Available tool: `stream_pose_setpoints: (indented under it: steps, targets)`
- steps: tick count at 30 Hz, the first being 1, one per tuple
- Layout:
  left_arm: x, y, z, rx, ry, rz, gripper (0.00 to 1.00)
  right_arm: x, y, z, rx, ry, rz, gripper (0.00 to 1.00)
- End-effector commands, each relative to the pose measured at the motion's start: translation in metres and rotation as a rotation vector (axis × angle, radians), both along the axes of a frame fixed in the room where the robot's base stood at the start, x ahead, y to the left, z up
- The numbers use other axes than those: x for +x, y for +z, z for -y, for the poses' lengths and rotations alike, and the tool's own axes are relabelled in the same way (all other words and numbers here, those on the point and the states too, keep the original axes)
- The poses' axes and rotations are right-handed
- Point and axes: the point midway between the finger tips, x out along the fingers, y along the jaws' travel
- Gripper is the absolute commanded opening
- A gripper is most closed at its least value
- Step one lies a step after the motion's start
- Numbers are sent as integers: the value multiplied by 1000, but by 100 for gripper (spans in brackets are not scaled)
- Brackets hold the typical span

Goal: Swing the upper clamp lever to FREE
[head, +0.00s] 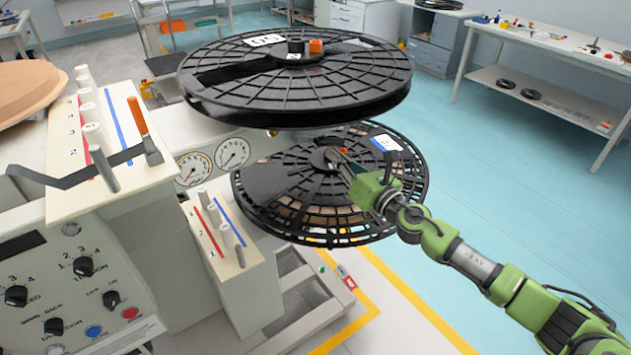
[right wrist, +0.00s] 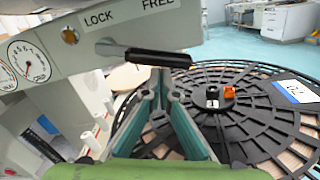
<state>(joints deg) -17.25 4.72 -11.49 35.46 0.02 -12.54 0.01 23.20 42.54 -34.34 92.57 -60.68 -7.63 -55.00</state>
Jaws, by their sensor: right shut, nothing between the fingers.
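The LOCK and FREE plate (right wrist: 128,14) shows at the top left of the right wrist view. Below it a black bar-shaped handle (right wrist: 160,57), which looks like the clamp lever's, lies nearly level; I cannot tell its setting for sure. My right gripper (right wrist: 160,84) is shut and empty, its fingertips just below the handle in that view; whether they touch it is unclear. In the head view the right gripper (head: 338,158) is over the lower reel (head: 292,190), under the right side of the upper reel (head: 235,85). The upper reel hides the lever there. My left gripper is out of view.
The machine's face carries round gauges (head: 232,153). A guide-post block with an orange-handled lever (head: 138,115) stands at the left. The lower reel's hub has black and orange parts (right wrist: 229,92). Open blue floor (head: 480,150) lies to the right.

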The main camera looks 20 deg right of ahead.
Motion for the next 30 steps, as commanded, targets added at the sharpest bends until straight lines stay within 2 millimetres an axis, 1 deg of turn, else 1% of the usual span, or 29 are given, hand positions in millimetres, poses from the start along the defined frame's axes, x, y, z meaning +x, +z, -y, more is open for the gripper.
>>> stream_pose_setpoints:
  steps: [2,5,12,18,24,30]
  targets:
    - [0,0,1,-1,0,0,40,-5,1,4,-1,-3,3,0]
    - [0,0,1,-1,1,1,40,-18,-1,8,-2,-2,0,0]
    - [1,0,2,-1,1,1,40,-59,-4,21,-3,-1,-4,0]
    - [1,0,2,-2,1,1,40,-88,-6,30,0,0,-4,0]
    - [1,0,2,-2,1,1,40,-105,-6,36,2,-1,-2,0]
    - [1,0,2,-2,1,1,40,-111,-6,39,-1,1,-2,0]
